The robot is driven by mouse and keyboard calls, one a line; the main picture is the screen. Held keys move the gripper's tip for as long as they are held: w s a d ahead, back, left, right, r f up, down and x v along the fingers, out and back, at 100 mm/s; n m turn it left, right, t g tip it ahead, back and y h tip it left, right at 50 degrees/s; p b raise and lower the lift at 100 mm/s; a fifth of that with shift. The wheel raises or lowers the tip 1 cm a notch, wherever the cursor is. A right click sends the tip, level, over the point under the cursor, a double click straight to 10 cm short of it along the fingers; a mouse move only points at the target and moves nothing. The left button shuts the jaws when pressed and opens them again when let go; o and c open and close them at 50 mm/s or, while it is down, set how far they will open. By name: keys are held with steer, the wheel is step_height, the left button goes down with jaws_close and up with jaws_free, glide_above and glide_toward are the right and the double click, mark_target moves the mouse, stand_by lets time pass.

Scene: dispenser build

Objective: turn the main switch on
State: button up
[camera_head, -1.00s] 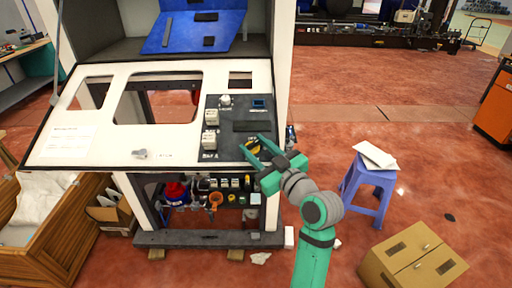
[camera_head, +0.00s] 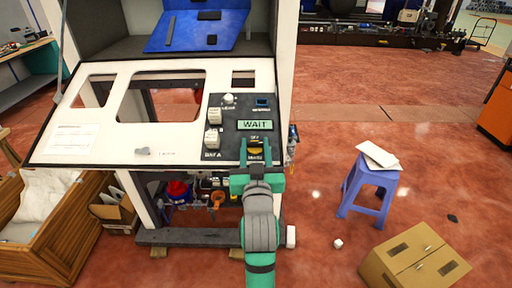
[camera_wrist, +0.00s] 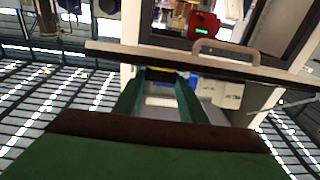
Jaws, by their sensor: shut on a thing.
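The main switch (camera_head: 255,148) is a yellow and black knob low on the dark control plate (camera_head: 228,142), at the right of the sloped white panel. My gripper (camera_head: 256,160) reaches up to it from the front, its green fingers shut on the knob and hiding part of it. In the wrist view the two green fingers (camera_wrist: 160,84) close in around a yellow strip that looks like the switch (camera_wrist: 163,70). The display (camera_head: 255,125) above the knob is lit green and reads "WAIT". The knob's exact angle is hard to tell.
White switches (camera_head: 213,126) and a round knob (camera_head: 229,99) sit left and above on the plate. A blue stool (camera_head: 368,185) with papers and a cardboard box (camera_head: 412,258) stand to the right. A wooden crate (camera_head: 50,250) is at the left. The floor between is mostly clear.

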steer(key=shift+m+h, duration=0.4)
steer(key=shift+h, duration=0.1)
steer(key=o, duration=1.1)
steer(key=shift+c, duration=0.2)
